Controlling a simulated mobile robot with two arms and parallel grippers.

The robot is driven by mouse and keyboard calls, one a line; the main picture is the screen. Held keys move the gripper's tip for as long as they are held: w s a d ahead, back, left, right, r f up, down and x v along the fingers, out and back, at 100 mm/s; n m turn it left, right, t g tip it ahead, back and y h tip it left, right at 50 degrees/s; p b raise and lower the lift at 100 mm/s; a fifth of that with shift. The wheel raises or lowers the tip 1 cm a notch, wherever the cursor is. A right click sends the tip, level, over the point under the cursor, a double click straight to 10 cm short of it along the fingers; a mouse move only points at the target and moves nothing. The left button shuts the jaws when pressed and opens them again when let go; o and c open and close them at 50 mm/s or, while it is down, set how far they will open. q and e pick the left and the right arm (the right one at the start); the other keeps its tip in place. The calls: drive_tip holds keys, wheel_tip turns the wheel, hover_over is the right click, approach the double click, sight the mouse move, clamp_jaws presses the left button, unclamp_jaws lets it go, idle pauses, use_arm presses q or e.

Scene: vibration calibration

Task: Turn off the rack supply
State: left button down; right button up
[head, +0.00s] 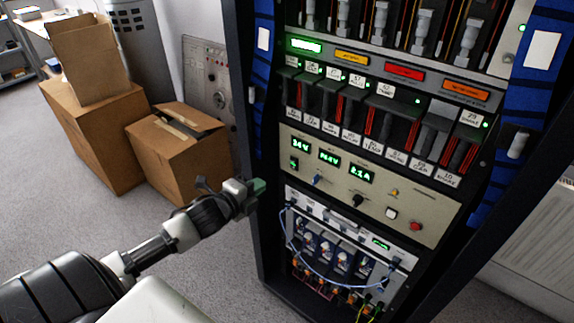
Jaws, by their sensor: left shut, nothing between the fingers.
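The rack supply (440,209) is a beige panel in the middle of the dark rack. It has three lit green readouts (329,157), a small green-lit switch (294,163) at its left, a blue-tipped knob (317,180), a black knob (358,201), a white button (391,213) and a red button (415,226). A small amber lamp (394,192) sits above the white button. My left gripper (260,187) is shut and empty, just left of the panel at the rack's left edge. I cannot tell whether it touches the rack frame. My right gripper is out of view.
Above the supply is a row of labelled modules (375,115) with lit indicator plates. Below it is a wired unit (340,250) with a looping blue cable. Cardboard boxes (180,155) stand left of the rack. A white radiator (535,240) is at right. Grey floor lies open at left.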

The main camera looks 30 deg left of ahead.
sight(292, 162)
use_arm(q)
drive_tip(key=x, duration=0.7)
drive_tip(key=r+x, duration=0.1)
drive_tip(key=x, duration=0.3)
drive_tip(key=shift+w, duration=0.25)
drive_tip(key=shift+w+d, duration=0.1)
drive_tip(key=shift+w, duration=0.4)
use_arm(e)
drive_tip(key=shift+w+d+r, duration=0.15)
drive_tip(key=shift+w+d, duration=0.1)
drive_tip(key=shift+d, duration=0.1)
